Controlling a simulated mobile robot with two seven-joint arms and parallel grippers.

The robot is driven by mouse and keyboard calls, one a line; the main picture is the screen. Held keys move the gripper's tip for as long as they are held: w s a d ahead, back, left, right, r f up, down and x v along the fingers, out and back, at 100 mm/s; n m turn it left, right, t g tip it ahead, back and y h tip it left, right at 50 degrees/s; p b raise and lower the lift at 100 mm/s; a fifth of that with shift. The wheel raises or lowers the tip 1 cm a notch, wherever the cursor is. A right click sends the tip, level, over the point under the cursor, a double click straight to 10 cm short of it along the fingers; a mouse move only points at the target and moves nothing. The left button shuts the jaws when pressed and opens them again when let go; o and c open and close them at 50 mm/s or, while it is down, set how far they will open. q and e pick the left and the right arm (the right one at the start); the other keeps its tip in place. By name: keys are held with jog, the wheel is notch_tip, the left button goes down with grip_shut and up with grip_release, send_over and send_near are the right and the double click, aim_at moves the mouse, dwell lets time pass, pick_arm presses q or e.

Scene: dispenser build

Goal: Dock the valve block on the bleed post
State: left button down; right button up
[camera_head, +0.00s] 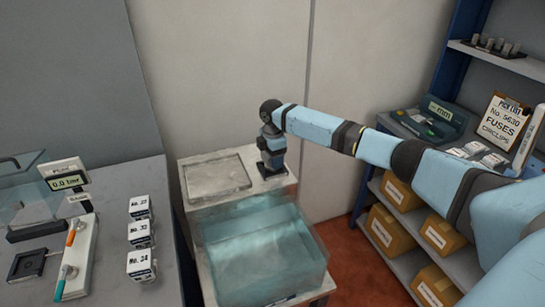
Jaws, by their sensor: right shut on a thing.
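My right gripper (272,163) points down at the back right corner of a white cabinet top (245,160). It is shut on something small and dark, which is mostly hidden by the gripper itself. I cannot tell for certain that this is the valve block, nor whether it touches the cabinet top. I cannot make out the bleed post; it may be hidden under the gripper. My left gripper is not in view.
A clear tank of bluish water (265,250) stands in front of the cabinet top, with a flat plate (216,175) behind it. Several numbered white boxes (141,265) and a scale display (68,181) are on the left bench. Shelves with cardboard boxes (390,232) stand right.

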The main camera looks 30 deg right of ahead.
jog(key=shift+f, duration=0.4)
jog(key=o, duration=1.1)
notch_tip(320, 180, up, 4)
jog(key=p, duration=0.3)
jog(key=shift+p, duration=0.4)
notch_tip(320, 180, up, 2)
jog(key=shift+p, duration=1)
notch_tip(320, 180, up, 2)
jog(key=shift+p, duration=0.95)
notch_tip(320, 180, up, 3)
jog(key=p, duration=0.3)
